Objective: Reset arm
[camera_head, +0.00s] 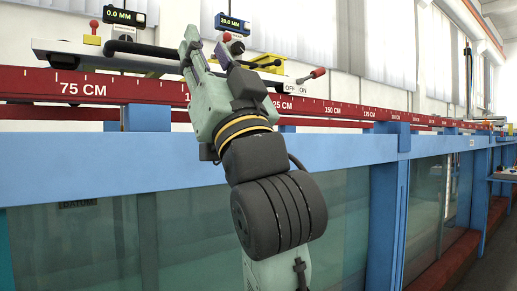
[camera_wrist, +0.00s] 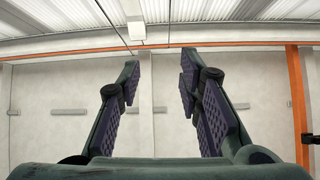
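My gripper (camera_head: 208,50) is at the top of my raised arm in the head view, pointing up in front of the flume's red rail. In the wrist view my gripper (camera_wrist: 160,78) has its two dark padded fingers apart, with nothing between them. Beyond the fingers the wrist view shows only a pale wall (camera_wrist: 60,90), an orange beam (camera_wrist: 230,47) and the ceiling. My gripper looks empty.
The blue-framed glass flume (camera_head: 100,172) runs across behind my arm, with a red scale rail (camera_head: 345,110) on top. A display reading 0.0 MM (camera_head: 125,16), another reading 20.0 MM (camera_head: 232,23), and red-knobbed levers (camera_head: 317,73) stand close by my gripper. The right floor (camera_head: 490,262) looks clear.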

